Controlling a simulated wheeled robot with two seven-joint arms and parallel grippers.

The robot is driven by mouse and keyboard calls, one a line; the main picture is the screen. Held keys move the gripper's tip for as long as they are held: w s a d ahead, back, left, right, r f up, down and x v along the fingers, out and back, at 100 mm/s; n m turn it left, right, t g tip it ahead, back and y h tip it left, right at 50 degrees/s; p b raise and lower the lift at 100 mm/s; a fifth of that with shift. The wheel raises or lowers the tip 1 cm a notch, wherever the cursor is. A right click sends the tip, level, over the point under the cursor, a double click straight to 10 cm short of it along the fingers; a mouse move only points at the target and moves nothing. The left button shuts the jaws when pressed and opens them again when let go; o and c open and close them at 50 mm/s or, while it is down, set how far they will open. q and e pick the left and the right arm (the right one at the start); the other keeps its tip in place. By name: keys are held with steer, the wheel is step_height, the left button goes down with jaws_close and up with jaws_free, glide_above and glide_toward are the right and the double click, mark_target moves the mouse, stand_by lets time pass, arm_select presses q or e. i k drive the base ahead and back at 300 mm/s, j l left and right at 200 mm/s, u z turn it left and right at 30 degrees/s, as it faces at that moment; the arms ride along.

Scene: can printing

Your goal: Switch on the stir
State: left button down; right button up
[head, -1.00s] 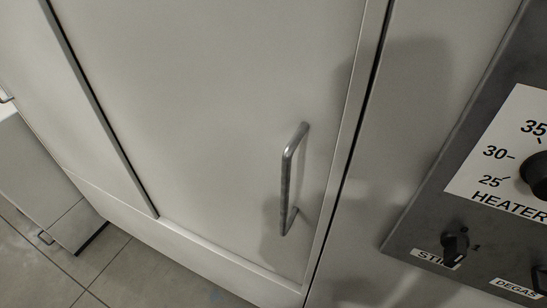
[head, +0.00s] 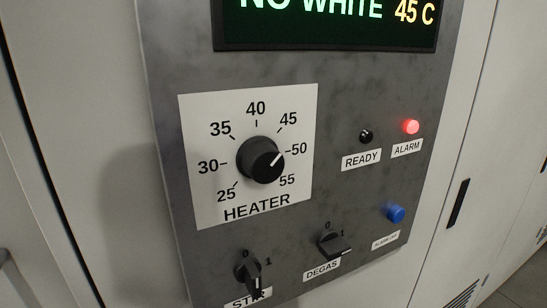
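The stir switch (head: 248,272) is a black rotary knob at the lower left of a dark grey control panel (head: 345,215). It has 0 and 1 marks above it, and its lower end partly covers the STIR label (head: 240,302). The knob stands near upright, tilted a little; I cannot tell for sure which mark it is set to. Neither of my grippers is in view.
The heater knob (head: 262,160) points near 50. The degas switch (head: 332,246) is right of the stir switch. The alarm lamp (head: 411,127) glows red; the ready lamp (head: 366,136) is dark. A blue button (head: 396,214) is below. The display (head: 330,22) reads "NO WHITE 45 C".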

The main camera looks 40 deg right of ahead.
mark_target(248, 271)
steer(key=l+z, duration=0.2)
steer(key=z, duration=1.25)
